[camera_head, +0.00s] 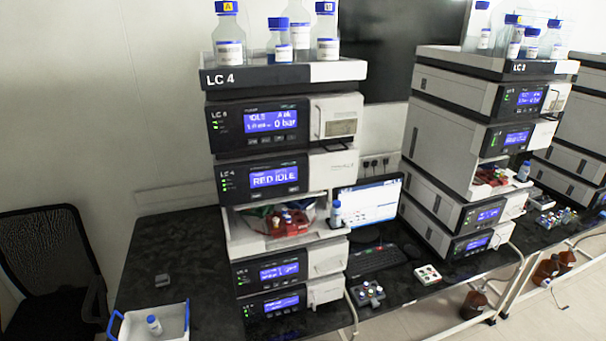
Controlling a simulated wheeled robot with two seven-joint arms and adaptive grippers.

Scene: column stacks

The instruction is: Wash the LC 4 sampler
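The LC 4 stack (218,79) stands upright on the dark bench, its top tray labelled LC 4. Its sampler bay (240,228) is open at mid-height and shows a red vial rack (289,222) with small vials. The display just above (275,177) appears to read RED IDLE. The pump display (270,119) appears to read IDLE and 0 bar. A small blue-capped bottle (335,216) stands on a ledge at the right of the bay. Neither of my grippers is in view.
A white tray with blue handles (136,325) holds a small bottle (154,325) at the lower left. Large bottles (230,50) stand on the stack. A monitor (370,205), keyboard (375,260) and vial racks (368,293) lie right. Another stack (450,90) stands beyond. A chair (45,255) is left.

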